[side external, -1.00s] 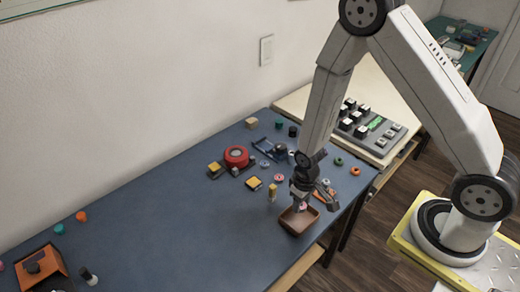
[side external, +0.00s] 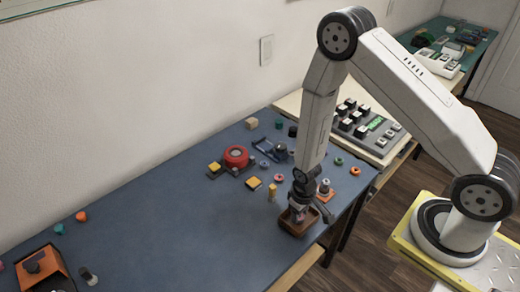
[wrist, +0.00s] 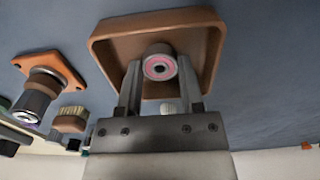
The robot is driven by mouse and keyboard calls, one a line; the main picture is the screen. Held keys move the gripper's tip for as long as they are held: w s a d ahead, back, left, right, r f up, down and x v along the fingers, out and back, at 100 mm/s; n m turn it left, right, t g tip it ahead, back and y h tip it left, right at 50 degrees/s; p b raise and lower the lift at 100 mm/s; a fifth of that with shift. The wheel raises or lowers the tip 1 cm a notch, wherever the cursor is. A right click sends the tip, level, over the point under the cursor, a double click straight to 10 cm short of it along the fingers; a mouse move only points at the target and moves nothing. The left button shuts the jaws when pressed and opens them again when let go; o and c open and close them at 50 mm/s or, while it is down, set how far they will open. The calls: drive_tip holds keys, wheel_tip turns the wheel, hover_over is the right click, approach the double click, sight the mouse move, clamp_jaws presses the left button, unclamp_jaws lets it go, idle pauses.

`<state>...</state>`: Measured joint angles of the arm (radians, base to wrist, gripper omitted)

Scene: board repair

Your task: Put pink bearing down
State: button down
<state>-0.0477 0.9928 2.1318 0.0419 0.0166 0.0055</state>
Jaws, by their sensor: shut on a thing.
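The pink bearing (wrist: 159,67) is a small ring with a pink face and a dark centre. My gripper (wrist: 160,92) is shut on it, with one finger on each side. In the wrist view the bearing shows in front of the brown tray (wrist: 206,22), within its rim outline. Whether it touches the tray floor I cannot tell. In the side view my gripper (side external: 300,216) is down at the brown tray (side external: 297,232) near the table's front edge, and the bearing is mostly hidden there.
An orange-based part (side external: 324,191) stands close behind the tray; it also shows in the wrist view (wrist: 45,75), beside a brush (wrist: 71,120). A yellow-tan piece (side external: 272,191) stands to the left.

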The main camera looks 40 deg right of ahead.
drive_tip(key=shift+f, duration=0.15)
drive_tip(key=shift+c, duration=1.2)
unclamp_jaws()
wheel_tip(320, 180, up, 12)
idle(0.4)
idle(0.5)
drive_tip(key=s+d+r+t, duration=0.1)
drive_tip(key=s+r+t, duration=0.1)
drive_tip(key=r, duration=1)
drive_tip(key=shift+s+d+r+t, duration=0.3)
drive_tip(key=shift+s+r, duration=0.1)
drive_tip(key=shift+s, duration=0.3)
